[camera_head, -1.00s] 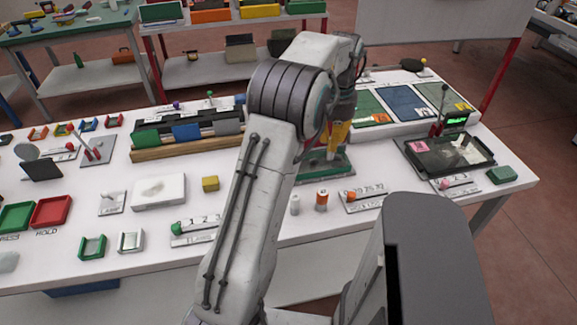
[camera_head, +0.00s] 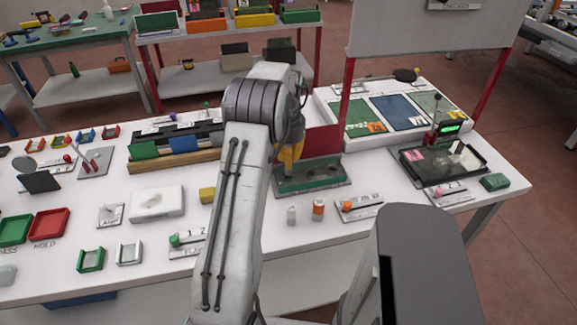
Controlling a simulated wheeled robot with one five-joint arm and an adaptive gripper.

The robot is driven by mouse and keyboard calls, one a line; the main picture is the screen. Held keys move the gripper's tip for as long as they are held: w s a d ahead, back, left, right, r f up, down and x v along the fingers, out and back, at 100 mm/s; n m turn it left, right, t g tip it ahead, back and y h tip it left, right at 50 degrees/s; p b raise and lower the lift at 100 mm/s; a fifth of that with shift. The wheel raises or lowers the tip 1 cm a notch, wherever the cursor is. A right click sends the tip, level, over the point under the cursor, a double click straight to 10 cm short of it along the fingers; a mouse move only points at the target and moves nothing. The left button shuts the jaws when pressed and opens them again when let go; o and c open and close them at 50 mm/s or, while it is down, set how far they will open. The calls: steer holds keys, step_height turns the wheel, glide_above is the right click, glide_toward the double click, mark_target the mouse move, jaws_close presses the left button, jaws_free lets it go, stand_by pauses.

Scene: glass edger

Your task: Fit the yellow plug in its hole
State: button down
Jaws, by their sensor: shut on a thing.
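The green plate (camera_head: 318,183) with dark holes lies on a grey base in the middle of the white table. My gripper (camera_head: 291,149) is just above the plate's back left part, largely hidden behind my arm. Yellow shows at its end; I take this to be the yellow plug (camera_head: 289,155), held in the shut jaws. Its lower tip and the hole under it cannot be made out, so I cannot tell whether they touch.
A yellow block (camera_head: 207,194) lies left of my arm. Small grey and orange cylinders (camera_head: 318,210) stand in front of the plate. A red panel (camera_head: 321,140) is behind it. A black tray (camera_head: 440,165) is at the right.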

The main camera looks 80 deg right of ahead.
mark_target(289, 173)
steer(key=shift+f, duration=1.6)
steer(key=shift+f, duration=0.2)
steer(key=c, duration=1.3)
jaws_free()
steer(key=shift+r, duration=0.1)
step_height(289, 173, up, 12)
steer(key=shift+r, duration=0.1)
